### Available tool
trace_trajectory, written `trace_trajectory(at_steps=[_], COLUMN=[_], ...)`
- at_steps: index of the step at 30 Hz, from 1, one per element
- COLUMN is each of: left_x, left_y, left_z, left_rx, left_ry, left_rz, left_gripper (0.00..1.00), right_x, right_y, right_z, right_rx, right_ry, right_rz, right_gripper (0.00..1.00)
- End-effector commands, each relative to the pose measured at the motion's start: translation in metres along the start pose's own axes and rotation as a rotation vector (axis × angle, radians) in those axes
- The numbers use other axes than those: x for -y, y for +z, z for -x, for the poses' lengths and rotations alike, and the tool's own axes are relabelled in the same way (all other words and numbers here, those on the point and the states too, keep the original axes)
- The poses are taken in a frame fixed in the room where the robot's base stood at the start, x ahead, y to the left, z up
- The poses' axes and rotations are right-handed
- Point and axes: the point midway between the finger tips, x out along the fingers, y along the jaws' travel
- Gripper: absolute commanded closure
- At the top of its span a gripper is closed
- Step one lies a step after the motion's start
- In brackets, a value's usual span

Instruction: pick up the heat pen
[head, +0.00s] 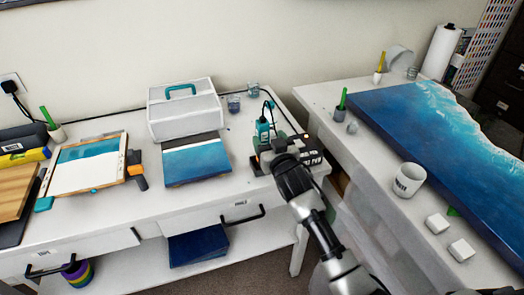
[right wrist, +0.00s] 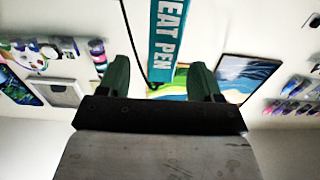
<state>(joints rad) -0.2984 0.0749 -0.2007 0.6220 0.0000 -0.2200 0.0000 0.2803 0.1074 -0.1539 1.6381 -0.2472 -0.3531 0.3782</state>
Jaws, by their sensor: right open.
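The heat pen (head: 263,130) is teal and stands upright at the back right of the left table, with a dark cable beside it. In the right wrist view its teal body (right wrist: 168,40), lettered "EAT PEN", shows between the two fingers in the picture. My right gripper (right wrist: 160,72) is open, with one dark green finger to each side of the pen and nothing gripped. In the head view the right gripper (head: 278,152) is just in front of the pen and hides its lower part. My left gripper is not in view.
A dark device (head: 304,148) stands close by the pen. A white box with a teal handle (head: 182,110) and a blue panel (head: 195,160) are to the left. The right table holds a large blue resin panel (head: 420,120) and a white mug (head: 408,180).

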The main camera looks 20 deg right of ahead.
Motion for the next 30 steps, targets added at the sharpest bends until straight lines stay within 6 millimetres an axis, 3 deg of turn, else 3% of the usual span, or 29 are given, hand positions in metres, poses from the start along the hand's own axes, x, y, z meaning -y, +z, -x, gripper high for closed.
trace_trajectory(at_steps=[9, 20, 30], left_x=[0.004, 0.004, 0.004], left_y=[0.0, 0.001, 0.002], left_z=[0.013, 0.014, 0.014], left_rx=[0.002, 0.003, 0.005], left_ry=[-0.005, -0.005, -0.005], left_rz=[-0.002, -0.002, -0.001], left_gripper=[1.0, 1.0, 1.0], right_x=[0.004, 0.004, 0.004], right_y=[-0.002, 0.0, 0.0], right_z=[-0.04, -0.048, -0.048], right_rx=[-0.001, -0.001, 0.0], right_ry=[0.0, 0.0, 0.0], right_rz=[-0.001, 0.001, 0.0], right_gripper=[0.35, 0.35, 0.86])
